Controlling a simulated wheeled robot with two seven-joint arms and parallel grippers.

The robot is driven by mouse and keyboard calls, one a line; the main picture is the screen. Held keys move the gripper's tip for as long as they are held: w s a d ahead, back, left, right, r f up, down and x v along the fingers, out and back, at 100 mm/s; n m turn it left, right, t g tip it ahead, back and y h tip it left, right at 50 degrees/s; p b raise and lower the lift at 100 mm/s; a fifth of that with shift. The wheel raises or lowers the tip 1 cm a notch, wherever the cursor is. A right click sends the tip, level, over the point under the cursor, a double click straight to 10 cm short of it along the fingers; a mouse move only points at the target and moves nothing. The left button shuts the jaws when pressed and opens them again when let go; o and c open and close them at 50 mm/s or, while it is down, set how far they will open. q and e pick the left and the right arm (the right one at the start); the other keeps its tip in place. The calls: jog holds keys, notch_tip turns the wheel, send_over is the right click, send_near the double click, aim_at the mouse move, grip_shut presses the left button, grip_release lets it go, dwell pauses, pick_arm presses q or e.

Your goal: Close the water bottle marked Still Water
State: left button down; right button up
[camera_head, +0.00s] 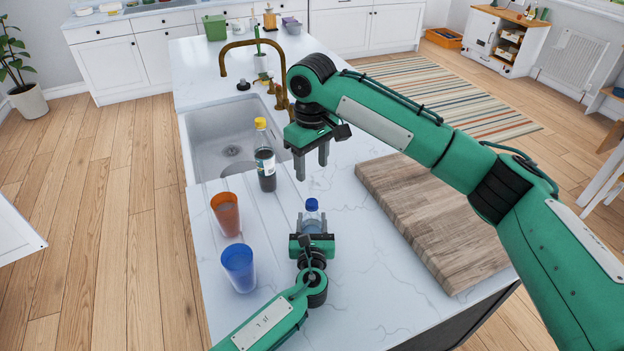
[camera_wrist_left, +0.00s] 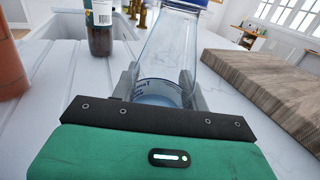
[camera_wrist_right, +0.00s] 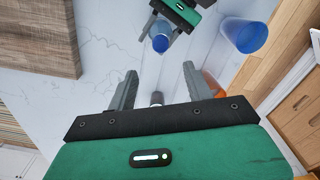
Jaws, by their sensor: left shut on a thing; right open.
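A clear water bottle with a blue cap (camera_head: 312,205) stands upright on the white counter. The bottle also shows in the left wrist view (camera_wrist_left: 168,55), where its lettering cannot be read clearly. The blue cap sits on the neck; whether it is tight I cannot tell. My left gripper (camera_head: 313,236) is shut around the bottle's lower body. My right gripper (camera_head: 312,172) is open and empty, pointing down above the counter, beyond the bottle in the head view. In the right wrist view the blue cap (camera_wrist_right: 161,36) lies beyond the open fingers.
A dark bottle with a yellow cap (camera_head: 265,160) stands by the sink (camera_head: 215,125). An orange cup (camera_head: 226,215) and a blue cup (camera_head: 239,268) stand left of the water bottle. A wooden board (camera_head: 430,220) lies to the right. A brass tap (camera_head: 250,45) rises behind.

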jog(key=shift+r, duration=0.8)
pick_arm(q)
jog(key=c, duration=0.6)
grip_release()
jog(key=shift+c, duration=0.2)
jog(key=s+b, duration=0.3)
jog(key=s, duration=0.9)
jog(key=shift+s+f, duration=0.1)
jog(key=shift+s, duration=0.8)
pick_arm(e)
notch_tip(320, 180, down, 3)
jog(key=shift+f, duration=0.2)
pick_arm(q)
jog(key=shift+r, duration=0.2)
pick_arm(e)
jog(key=shift+r, duration=0.1)
